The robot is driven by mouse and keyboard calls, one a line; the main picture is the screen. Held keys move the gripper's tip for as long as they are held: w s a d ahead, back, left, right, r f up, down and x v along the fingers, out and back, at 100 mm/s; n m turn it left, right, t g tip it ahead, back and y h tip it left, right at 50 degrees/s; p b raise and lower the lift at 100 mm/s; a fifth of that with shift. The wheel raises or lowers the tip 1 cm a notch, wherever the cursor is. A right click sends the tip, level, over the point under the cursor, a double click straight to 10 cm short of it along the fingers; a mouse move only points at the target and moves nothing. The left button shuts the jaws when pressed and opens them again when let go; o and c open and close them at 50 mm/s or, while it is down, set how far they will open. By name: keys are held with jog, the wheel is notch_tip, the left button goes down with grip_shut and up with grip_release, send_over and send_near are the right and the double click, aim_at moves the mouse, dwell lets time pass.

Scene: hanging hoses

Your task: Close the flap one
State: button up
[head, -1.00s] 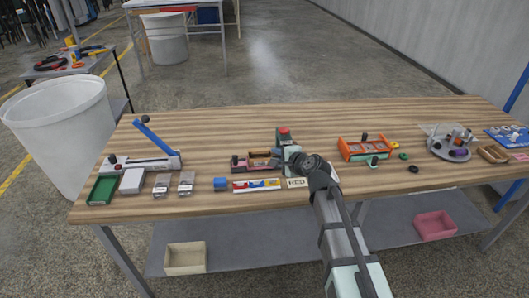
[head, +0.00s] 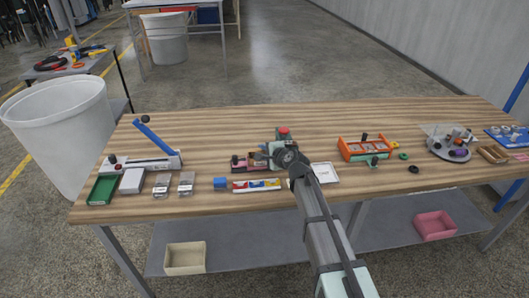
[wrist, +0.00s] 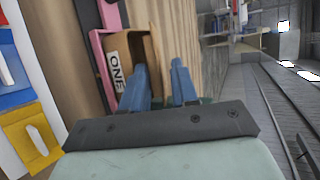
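The pink-framed fixture (head: 238,164) stands near the middle of the workbench, and it also shows in the wrist view (wrist: 100,55). In the wrist view, a brown box-like part with a white label reading "ONE" (wrist: 117,70) sits against the pink frame. I cannot tell which brown panel is the flap or its exact angle. My gripper (wrist: 158,85) has two blue fingers, apart, with nothing visible between them. They are just right of the label, overlapping the brown part's near end in view; contact is unclear. In the head view my wrist hides the fixture's right part.
A red button (head: 284,131) stands behind my wrist. A blue, white and red strip (head: 256,185) lies in front of the fixture. A white tray-like card (head: 325,173) lies right of my arm, and an orange frame (head: 364,147) farther right. The workbench's back strip (head: 220,120) is clear.

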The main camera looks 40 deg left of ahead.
jog(key=shift+c, duration=0.4)
grip_shut()
jog(key=shift+s+d+f+t+y, duration=0.15)
jog(key=shift+f+t+y, duration=0.15)
jog(key=shift+f+y, duration=0.15)
dwell(0.4)
jog(key=shift+o, duration=0.4)
grip_release()
jog(key=shift+r, duration=0.15)
